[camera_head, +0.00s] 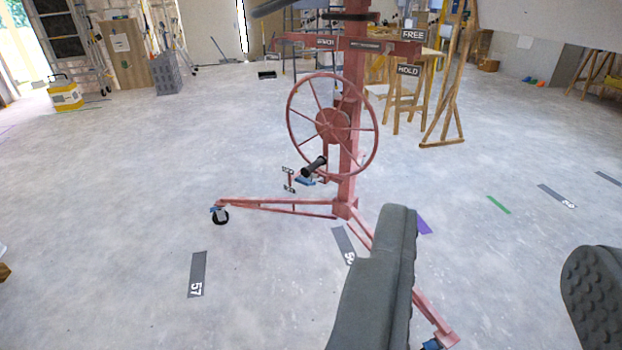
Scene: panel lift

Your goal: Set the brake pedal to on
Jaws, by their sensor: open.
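The red panel lift (347,150) stands upright ahead on the concrete floor, with a large spoked wheel (333,125) and a black handle grip (314,167). Low behind the wheel is a small red bar (290,180) with small plates at its ends. A blue piece (305,181) lies beside it. Either may belong to the brake pedal; they are too small to tell, and so is the pedal's setting. My gripper (495,240) is open and empty in the right foreground, apart from the lift. Its left finger hides part of the lift's near right leg.
One lift leg ends in a caster (220,216) at left; another leg (435,320) reaches toward me at lower right. Wooden easels (447,100) stand behind.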

